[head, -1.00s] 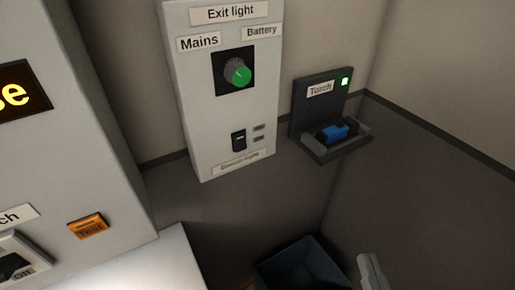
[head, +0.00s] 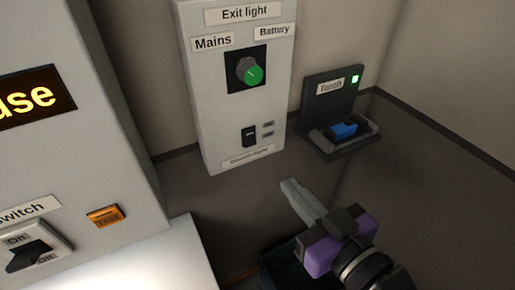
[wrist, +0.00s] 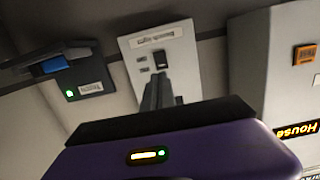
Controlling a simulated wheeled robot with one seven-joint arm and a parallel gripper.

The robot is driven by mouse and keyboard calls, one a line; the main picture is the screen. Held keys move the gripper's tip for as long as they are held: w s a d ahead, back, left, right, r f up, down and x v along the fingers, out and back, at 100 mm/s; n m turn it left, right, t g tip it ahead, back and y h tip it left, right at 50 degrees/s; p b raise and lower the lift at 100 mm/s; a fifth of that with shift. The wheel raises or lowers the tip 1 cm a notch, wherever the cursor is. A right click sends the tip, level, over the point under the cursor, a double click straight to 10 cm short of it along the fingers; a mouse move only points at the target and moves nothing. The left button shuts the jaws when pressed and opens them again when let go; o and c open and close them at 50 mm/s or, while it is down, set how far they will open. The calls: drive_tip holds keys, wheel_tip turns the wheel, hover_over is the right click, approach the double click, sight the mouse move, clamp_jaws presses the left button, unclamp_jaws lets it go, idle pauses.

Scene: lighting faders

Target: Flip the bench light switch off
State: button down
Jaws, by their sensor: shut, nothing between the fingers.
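The bench light switch (head: 249,137) is a small black rocker low on a pale grey panel (head: 190,100). A blurred label sits below it, with two small tags to its right. Which way it is tipped is too small to tell. In the wrist view the panel appears upside down, with the switch (wrist: 160,58) just beyond my fingertips. My gripper (head: 288,184) has a purple body and grey fingers that are shut and empty. In the head view it is below and right of the switch, apart from it, pointing up and left.
A torch holder (head: 340,145) with a blue torch stands to the right. A larger panel at left has an On/Off switch (head: 38,250) and an orange Test button (head: 105,216). A dark bin (head: 280,272) is below.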

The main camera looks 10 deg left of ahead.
sight(251, 141)
idle(0.3)
drive_tip(key=p+x, duration=0.2)
drive_tip(key=x, duration=1.2)
drive_tip(key=shift+p, duration=0.35)
drive_tip(key=shift+f, duration=0.1)
drive_tip(key=b, duration=0.3)
drive_tip(key=shift+w+a+f+t+y, duration=0.1)
drive_tip(key=shift+w+f+t+y, duration=0.05)
drive_tip(key=shift+f+t+y, duration=0.2)
drive_tip(key=shift+w+t+b, duration=0.1)
drive_tip(key=shift+t+b, duration=0.15)
drive_tip(key=shift+b, duration=0.95)
drive_tip(key=b, duration=0.3)
drive_tip(key=shift+a+f+t+y, duration=0.1)
drive_tip(key=shift+a+t+y, duration=0.05)
drive_tip(key=shift+t+y, duration=0.25)
drive_tip(key=shift+r+p, duration=0.35)
drive_tip(key=shift+r, duration=0.05)
